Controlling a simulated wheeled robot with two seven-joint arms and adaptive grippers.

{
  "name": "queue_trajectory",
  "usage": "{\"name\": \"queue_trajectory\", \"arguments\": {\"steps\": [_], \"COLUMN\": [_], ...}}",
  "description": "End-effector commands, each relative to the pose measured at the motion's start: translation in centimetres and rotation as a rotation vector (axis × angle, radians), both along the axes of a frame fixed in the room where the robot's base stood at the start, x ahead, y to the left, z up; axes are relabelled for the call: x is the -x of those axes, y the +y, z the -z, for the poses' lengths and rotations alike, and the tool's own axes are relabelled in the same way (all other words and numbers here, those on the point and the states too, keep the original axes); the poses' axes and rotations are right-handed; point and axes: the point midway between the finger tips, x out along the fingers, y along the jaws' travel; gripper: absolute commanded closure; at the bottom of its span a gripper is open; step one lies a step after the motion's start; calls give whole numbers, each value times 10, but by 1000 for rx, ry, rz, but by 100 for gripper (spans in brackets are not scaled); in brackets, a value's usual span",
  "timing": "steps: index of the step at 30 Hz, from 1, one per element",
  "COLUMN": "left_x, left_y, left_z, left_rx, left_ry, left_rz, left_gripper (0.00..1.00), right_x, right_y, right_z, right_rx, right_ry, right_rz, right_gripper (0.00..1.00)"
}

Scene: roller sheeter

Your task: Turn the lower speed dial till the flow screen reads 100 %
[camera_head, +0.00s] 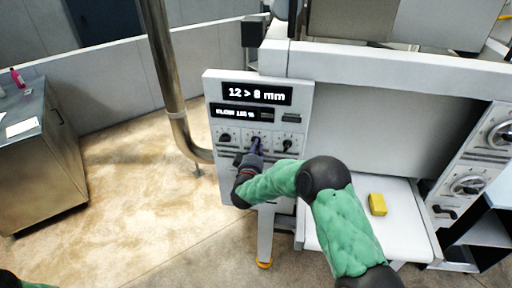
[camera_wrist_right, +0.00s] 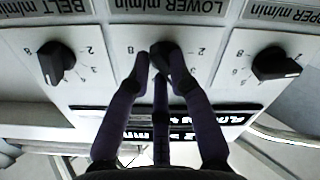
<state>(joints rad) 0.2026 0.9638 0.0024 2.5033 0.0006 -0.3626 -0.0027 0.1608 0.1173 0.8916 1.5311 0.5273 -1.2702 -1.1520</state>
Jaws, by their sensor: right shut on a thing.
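The lower speed dial (camera_wrist_right: 160,47) is the middle of three black knobs and sits under the label LOWER m/min, upside down in the right wrist view. My right gripper (camera_wrist_right: 157,61) is shut on this dial, one dark finger on each side, hiding much of its knob and pointer. In the head view my right gripper (camera_head: 256,146) reaches the middle dial from below. The flow screen (camera_head: 242,112) is black with white text; it reads FLOW and a three-digit percentage starting with 1, its last digits too blurred to tell. My left gripper is out of view.
The belt dial (camera_wrist_right: 55,63) and upper dial (camera_wrist_right: 274,64) flank the gripper closely. Above the flow screen, another screen (camera_head: 257,94) reads 12 > 8 mm. A yellow block (camera_head: 377,204) lies on the white bed at right. A metal pipe (camera_head: 170,80) stands left of the panel.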

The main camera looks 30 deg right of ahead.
Motion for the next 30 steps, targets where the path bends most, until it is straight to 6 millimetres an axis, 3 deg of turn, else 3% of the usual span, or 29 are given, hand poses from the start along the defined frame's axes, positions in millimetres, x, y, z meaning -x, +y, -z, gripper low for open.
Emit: {"name": "queue_trajectory", "arguments": {"steps": [15,30], "left_x": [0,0], "left_y": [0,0], "left_z": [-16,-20], "left_rx": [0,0], "left_ry": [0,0], "left_rz": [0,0], "left_gripper": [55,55], "right_x": [0,0], "right_y": [0,1], "right_z": [-3,-3], "right_rx": [277,353], "right_ry": [238,302], "right_rz": [-1,-2], "right_gripper": [100,100]}}
